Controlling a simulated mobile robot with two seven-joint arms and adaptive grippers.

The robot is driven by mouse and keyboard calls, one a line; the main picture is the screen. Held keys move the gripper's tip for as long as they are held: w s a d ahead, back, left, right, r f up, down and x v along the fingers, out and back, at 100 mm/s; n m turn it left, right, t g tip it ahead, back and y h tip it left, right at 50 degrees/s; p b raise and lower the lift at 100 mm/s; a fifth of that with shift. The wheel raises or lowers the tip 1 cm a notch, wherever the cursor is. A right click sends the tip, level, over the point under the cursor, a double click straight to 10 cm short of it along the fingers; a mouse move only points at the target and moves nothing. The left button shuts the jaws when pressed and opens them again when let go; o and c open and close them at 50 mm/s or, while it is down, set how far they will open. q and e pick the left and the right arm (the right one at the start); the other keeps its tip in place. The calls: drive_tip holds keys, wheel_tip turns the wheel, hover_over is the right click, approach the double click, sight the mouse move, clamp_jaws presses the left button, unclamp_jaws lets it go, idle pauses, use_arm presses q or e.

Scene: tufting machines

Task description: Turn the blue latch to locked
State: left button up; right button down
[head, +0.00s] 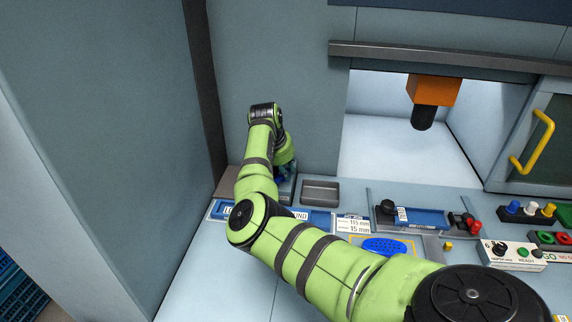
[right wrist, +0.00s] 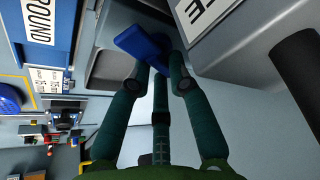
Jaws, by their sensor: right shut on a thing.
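The blue latch (right wrist: 143,46) shows in the right wrist view as a flat blue bar, tilted in the picture, between the fingertips of my right gripper (right wrist: 158,68). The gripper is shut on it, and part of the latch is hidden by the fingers. In the head view my right arm reaches across to the back left, and the right gripper (head: 284,176) points down beside the wall. There the latch is mostly hidden behind the arm. I cannot read whether the latch is at its locked mark. My left gripper is in neither view.
A grey block with a white label (right wrist: 205,10) stands close to the right finger. An empty grey tray (head: 321,192) lies right of the gripper. Farther right are a blue oval pad (head: 388,247), a control box (head: 511,254) and an orange-black tool head (head: 432,92).

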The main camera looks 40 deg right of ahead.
drive_tip(key=m+g+b, duration=0.1)
drive_tip(key=m, duration=0.1)
drive_tip(key=shift+f+m, duration=0.1)
drive_tip(key=shift+m, duration=0.3)
drive_tip(key=shift+m+g+b, duration=0.5)
drive_tip(key=shift+m+b, duration=0.3)
drive_tip(key=shift+m, duration=0.3)
drive_tip(key=shift+m+g+b, duration=0.3)
drive_tip(key=shift+m+b, duration=0.4)
drive_tip(key=shift+m, duration=0.2)
drive_tip(key=shift+w, duration=0.1)
drive_tip(key=shift+a, duration=0.1)
drive_tip(key=c, duration=1.1)
unclamp_jaws()
drive_tip(key=shift+c, duration=0.2)
